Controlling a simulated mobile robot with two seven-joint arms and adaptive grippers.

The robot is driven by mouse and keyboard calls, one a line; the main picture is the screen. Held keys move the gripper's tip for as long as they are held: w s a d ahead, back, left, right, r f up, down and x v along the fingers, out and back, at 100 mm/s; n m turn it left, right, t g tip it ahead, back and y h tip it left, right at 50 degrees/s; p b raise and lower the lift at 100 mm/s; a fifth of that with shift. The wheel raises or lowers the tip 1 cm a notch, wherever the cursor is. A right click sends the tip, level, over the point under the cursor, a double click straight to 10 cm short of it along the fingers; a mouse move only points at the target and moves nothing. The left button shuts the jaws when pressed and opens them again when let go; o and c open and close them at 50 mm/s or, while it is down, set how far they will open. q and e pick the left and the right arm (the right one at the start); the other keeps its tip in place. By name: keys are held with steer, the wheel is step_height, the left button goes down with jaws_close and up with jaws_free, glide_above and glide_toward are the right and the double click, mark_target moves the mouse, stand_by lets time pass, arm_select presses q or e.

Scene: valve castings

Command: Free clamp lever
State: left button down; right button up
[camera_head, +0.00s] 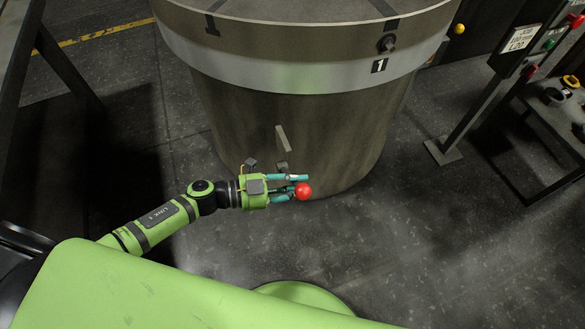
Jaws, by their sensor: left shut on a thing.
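A red ball knob (303,191) shows low in front of the large round vessel, at its lower wall in the head view. I take it for the end of the clamp lever. My left gripper (294,187) reaches in from the left, with its teal fingers at the knob. It is shut on the knob, and the fingers cover part of it. The rest of the lever is hidden or too small to make out. A thin grey bar (283,139) shows just above the gripper, against the vessel wall. My right gripper is not in view.
The large grey-brown vessel (290,125) with a pale band and a "1" label (379,66) fills the top middle. A control post (470,115) and a low table (560,125) stand at the right. Dark floor (440,240) is clear at the lower right.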

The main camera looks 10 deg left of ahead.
arm_select(q)
steer(key=shift+s+d+f+m+y+b, duration=0.1)
steer(key=shift+s+d+f+m+b, duration=0.1)
steer(key=shift+s+f+m, duration=0.25)
steer(key=shift+s+d+f+m+y+b, duration=0.1)
steer(key=shift+s+d+f+m, duration=0.1)
steer(key=shift+f+m, duration=0.3)
steer(key=shift+s+d+f+m+y+b, duration=0.15)
steer(key=shift+s+f+m, duration=0.15)
steer(key=shift+f, duration=0.35)
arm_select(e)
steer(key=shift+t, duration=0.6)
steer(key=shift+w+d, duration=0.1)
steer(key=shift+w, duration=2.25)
arm_select(q)
steer(key=c, duration=1.1)
jaws_free()
steer(key=shift+o, duration=0.2)
steer(key=shift+w, duration=0.1)
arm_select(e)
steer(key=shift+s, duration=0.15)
arm_select(q)
steer(key=v, duration=1.2)
steer(key=shift+f, duration=0.15)
